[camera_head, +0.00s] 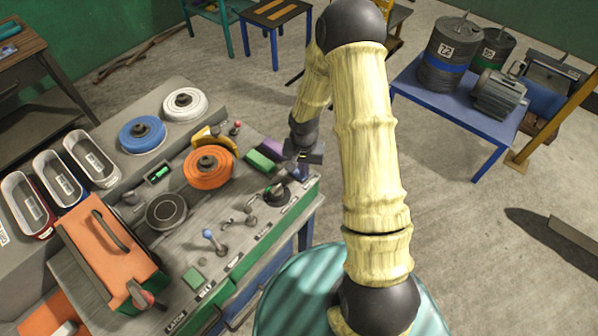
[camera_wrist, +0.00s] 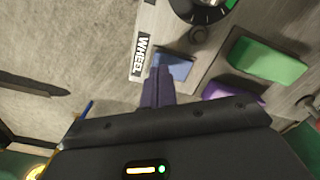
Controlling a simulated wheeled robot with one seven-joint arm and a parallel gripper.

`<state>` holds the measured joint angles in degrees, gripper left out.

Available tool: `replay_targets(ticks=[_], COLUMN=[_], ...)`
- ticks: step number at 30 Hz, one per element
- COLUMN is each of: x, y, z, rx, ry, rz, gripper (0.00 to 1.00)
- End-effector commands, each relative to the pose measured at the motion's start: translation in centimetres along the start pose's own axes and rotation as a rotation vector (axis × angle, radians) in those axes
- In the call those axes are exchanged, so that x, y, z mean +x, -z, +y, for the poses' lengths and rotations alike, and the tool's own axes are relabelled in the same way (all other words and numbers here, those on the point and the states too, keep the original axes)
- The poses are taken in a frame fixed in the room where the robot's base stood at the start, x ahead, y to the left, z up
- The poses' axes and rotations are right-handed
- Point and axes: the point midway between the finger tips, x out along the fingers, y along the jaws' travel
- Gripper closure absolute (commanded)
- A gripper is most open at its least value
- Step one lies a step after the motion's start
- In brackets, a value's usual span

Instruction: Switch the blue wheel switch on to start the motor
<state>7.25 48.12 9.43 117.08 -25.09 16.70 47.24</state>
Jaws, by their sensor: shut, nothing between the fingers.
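In the wrist view, a small blue switch plate (camera_wrist: 176,66) sits on the grey panel beside a label reading WHEEL (camera_wrist: 144,54). My gripper (camera_wrist: 158,72) is shut and empty. Its dark fingertips overlap the lower left part of the blue plate; I cannot tell whether they touch it. In the head view my gripper (camera_head: 301,176) is at the right edge of the workbench, and the blue plate cannot be made out there. A grey motor (camera_head: 499,93) sits on the blue table at the right. Whether it turns cannot be told.
A black dial with green (camera_wrist: 203,8), a green block (camera_wrist: 268,61) and a purple block (camera_wrist: 232,92) are near my gripper. The workbench (camera_head: 225,262) carries levers, an orange wheel (camera_head: 209,168) and a blue wheel (camera_head: 142,134).

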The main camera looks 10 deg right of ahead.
Motion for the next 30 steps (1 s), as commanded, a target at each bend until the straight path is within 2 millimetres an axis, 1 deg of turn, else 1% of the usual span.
replay_targets(ticks=[30], x=[1.3], y=[0.0], z=[0.0], rx=[0.0], ry=[0.0], rz=[0.0], gripper=[1.0])
